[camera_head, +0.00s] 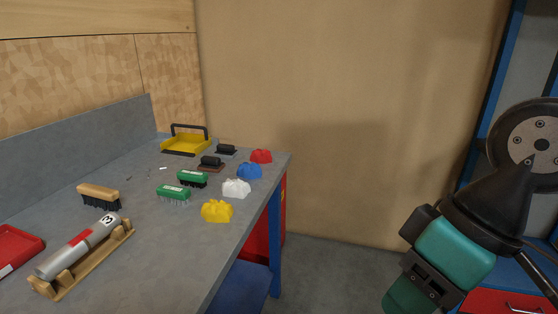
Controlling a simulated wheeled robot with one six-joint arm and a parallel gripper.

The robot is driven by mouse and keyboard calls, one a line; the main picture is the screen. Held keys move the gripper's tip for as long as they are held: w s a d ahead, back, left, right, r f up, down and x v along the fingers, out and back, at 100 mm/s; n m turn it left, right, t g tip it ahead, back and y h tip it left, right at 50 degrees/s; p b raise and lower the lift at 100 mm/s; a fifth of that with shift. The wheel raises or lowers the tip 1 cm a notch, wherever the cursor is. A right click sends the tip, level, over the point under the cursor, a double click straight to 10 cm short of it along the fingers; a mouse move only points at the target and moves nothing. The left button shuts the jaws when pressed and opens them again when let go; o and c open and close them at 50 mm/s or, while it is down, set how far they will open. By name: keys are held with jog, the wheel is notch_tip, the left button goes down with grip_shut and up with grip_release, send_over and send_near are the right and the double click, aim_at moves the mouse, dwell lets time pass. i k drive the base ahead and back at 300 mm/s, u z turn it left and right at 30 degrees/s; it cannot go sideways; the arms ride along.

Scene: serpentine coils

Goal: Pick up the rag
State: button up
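Several crumpled rags lie in a row along the right edge of the grey workbench (150,235). The yellow rag (217,211) is nearest, then the white rag (236,188), the blue rag (249,171) and the red rag (261,156) at the far end. All lie apart on the bench top and nothing holds them. A teal and black assembly with a round grey disc is at the right, apart from the bench and rags; it looks like part of my arm. I see no gripper fingers.
Green brushes (173,193), a wooden brush (98,196), a grey cylinder (78,247) on a wooden stand, a red tray (14,248) and a yellow dustpan (186,143) also lie on the bench. Bare floor (335,270) lies right of it. A blue-framed cabinet stands far right.

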aim_at(252, 171)
jog(key=i, duration=0.7)
jog(key=u, duration=0.65)
jog(key=i, duration=0.55)
jog(key=u, duration=0.45)
